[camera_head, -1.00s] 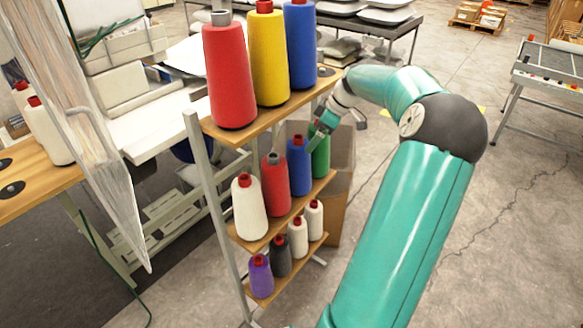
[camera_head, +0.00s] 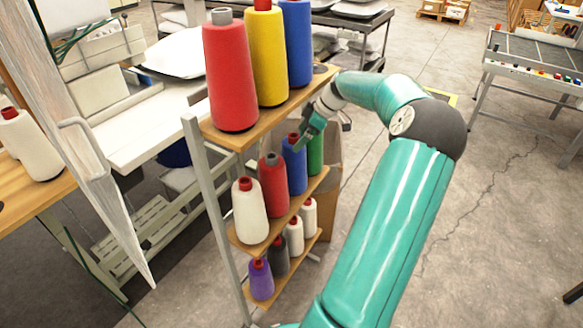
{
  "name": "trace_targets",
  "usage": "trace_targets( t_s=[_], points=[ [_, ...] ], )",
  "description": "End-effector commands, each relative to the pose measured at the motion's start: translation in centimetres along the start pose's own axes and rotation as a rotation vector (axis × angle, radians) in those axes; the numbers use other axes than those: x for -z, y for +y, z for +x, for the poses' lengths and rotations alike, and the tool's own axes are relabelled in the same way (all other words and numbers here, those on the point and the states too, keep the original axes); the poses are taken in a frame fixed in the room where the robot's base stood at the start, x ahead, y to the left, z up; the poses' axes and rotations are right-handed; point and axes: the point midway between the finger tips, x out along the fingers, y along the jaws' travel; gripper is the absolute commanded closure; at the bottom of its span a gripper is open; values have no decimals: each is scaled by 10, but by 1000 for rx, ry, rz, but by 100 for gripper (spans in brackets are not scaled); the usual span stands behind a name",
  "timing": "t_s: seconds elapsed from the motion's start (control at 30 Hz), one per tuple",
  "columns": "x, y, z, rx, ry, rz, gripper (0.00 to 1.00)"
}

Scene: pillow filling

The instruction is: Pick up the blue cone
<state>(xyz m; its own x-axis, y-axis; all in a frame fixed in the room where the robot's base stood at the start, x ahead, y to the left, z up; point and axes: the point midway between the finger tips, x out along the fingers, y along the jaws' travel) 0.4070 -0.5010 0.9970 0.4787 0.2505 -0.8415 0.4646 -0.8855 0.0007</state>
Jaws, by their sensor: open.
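A blue cone (camera_head: 294,172) with a red top stands upright on the middle shelf (camera_head: 268,243) of the rack, between a red cone (camera_head: 273,188) and a green cone (camera_head: 316,154). Another blue cone (camera_head: 297,45) stands on the top shelf (camera_head: 243,131). My gripper (camera_head: 301,140) is open, at the top of the middle-shelf blue cone and below the top shelf. Its fingers partly cover that cone's top and the green cone. I cannot tell whether they touch the cone.
A larger red cone (camera_head: 231,75) and a yellow cone (camera_head: 269,60) fill the top shelf's left. A white cone (camera_head: 249,212) stands at the middle shelf's left. Smaller cones, including a purple one (camera_head: 261,280), fill the bottom shelf. A cardboard box (camera_head: 331,172) stands behind. Floor is open at right.

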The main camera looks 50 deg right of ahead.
Motion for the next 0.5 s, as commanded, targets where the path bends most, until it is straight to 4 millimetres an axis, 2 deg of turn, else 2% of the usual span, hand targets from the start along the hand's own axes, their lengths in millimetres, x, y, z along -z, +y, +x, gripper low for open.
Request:
trace_targets(
  t_s=[0.3,0.5],
  points=[
    [3,0,45,2,2,-2,5],
    [4,0,50,1,1,-1,5]
  ],
)
